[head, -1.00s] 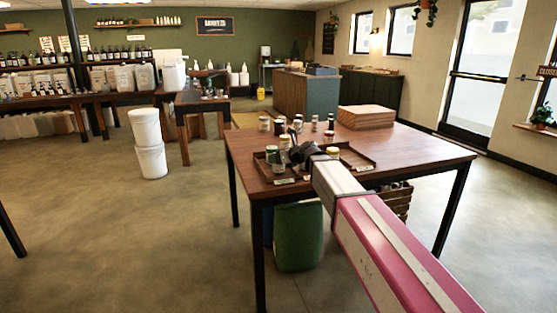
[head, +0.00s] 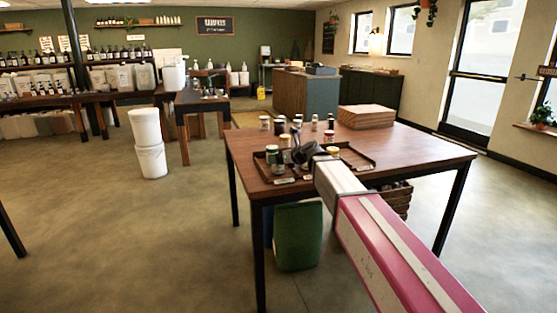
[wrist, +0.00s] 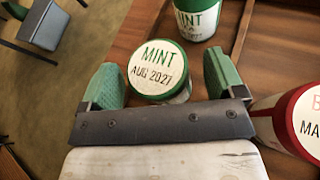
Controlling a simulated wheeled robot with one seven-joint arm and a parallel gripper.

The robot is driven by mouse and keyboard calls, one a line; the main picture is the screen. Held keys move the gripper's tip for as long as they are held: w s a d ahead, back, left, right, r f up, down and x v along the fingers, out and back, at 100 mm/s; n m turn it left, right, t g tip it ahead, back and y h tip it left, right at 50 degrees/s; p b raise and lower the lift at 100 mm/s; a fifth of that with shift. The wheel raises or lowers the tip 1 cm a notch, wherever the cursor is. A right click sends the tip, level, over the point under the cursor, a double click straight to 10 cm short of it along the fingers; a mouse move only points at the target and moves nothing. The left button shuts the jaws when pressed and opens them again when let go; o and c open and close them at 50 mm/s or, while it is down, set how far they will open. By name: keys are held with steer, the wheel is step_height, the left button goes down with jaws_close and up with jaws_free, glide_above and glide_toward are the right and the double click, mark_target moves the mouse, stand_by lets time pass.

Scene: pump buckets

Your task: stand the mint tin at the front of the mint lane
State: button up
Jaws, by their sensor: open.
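A mint tin (wrist: 158,70) with a white lid reading MINT AUG 2027 and a green rim stands between the two green fingers of my gripper (wrist: 164,80) in the wrist view. The fingers are spread, with narrow gaps beside the tin. A second mint tin (wrist: 196,18) stands just beyond it on the brown wood. A red-rimmed tin (wrist: 296,122) is partly in view at the right, close to the right finger. In the head view my dark gripper (head: 306,154) is over the shallow wooden tray (head: 352,166); it hides part of the tins there.
The tray lies on the brown table (head: 425,150). Several small jars (head: 314,121) stand behind the tray, and a stack of wooden boards (head: 366,116) lies at the table's back right. A raised wooden strip (wrist: 243,28) runs right of the mint tins.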

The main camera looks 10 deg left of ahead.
steer(key=v, duration=1.1)
steer(key=s+d+f+n+g+h, duration=0.1)
steer(key=s+d+f+n+h, duration=0.2)
steer(key=d+f+n, duration=0.5)
steer(key=s+d+f+n+g+h, duration=0.25)
steer(key=d+f+n, duration=0.25)
steer(key=d+f, duration=0.6)
steer(key=s+d+f+n+g+h, duration=0.3)
steer(key=s+d+f+n+h, duration=0.3)
steer(key=s+d+f+n, duration=0.6)
steer(key=s+d+f, duration=0.1)
steer(key=d+f, duration=0.1)
steer(key=d, duration=0.1)
steer(key=shift+s+d+f, duration=0.2)
steer(key=shift+s+d, duration=0.1)
steer(key=shift+s, duration=0.1)
